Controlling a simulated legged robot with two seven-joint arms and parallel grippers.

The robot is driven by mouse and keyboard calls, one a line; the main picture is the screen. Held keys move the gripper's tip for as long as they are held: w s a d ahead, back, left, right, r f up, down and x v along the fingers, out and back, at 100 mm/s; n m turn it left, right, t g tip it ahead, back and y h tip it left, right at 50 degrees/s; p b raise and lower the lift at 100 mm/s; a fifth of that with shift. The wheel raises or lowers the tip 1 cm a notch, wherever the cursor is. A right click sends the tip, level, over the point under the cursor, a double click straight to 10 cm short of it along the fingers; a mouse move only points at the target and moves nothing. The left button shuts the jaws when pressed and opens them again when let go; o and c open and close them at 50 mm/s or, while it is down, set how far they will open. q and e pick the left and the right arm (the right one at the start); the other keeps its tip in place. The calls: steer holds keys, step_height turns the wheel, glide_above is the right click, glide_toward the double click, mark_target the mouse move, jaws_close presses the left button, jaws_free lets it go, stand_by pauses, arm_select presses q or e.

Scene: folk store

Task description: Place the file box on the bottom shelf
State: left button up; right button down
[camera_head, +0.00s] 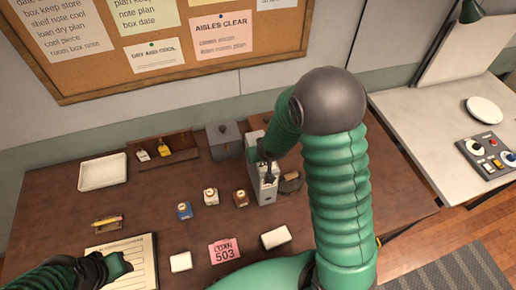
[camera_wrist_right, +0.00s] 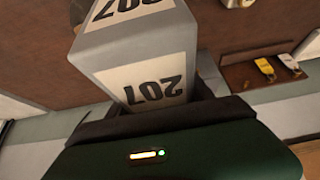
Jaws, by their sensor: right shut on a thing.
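The file box (camera_head: 267,184) is a grey upright box with a white label, at the middle right of the brown desk (camera_head: 150,210) in the head view. In the right wrist view the file box (camera_wrist_right: 150,60) fills the upper middle, with "207" on its labels. My right gripper (camera_head: 265,160) is shut on its upper part; whether its base touches the desk is unclear. My left gripper (camera_head: 120,264) is at the lower left over a clipboard (camera_head: 135,252); its jaws are unclear. I cannot make out a bottom shelf.
A white tray (camera_head: 103,172), a wooden rack with tags (camera_head: 165,150) and a dark grey box (camera_head: 224,140) stand at the back. A light side table (camera_head: 440,130) is at right.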

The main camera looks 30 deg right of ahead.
steer(key=f, duration=0.3)
steer(key=shift+d, duration=0.25)
steer(key=shift+c, duration=2)
jaws_free()
steer(key=shift+a, duration=0.25)
